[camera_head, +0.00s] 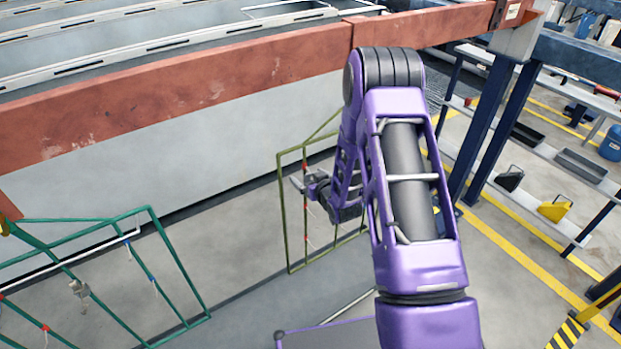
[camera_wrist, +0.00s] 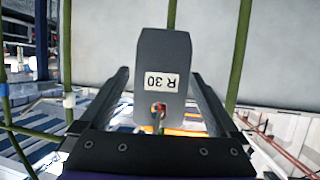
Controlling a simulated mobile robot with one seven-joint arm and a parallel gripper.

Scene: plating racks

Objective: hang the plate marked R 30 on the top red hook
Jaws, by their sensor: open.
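The grey plate marked R 30 (camera_wrist: 163,50) fills the middle of the wrist view, its white label upside down and a hole at its lower end. My gripper (camera_wrist: 160,78) is open, with one finger on each side of the plate; I cannot tell whether either finger touches it. In the head view my gripper (camera_head: 299,184) is at the olive-green rack (camera_head: 284,215). Small red marks show on that rack's middle bar, above and below the gripper. Whether the plate hangs on a red hook is not clear, and my arm hides the rack's right part.
A teal-green rack (camera_head: 170,250) with red and blue hooks stands at the lower left, with a small metal piece (camera_head: 80,289) on it. A rusty red beam (camera_head: 200,95) crosses behind. Shelving with bins (camera_head: 555,208) stands at the right.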

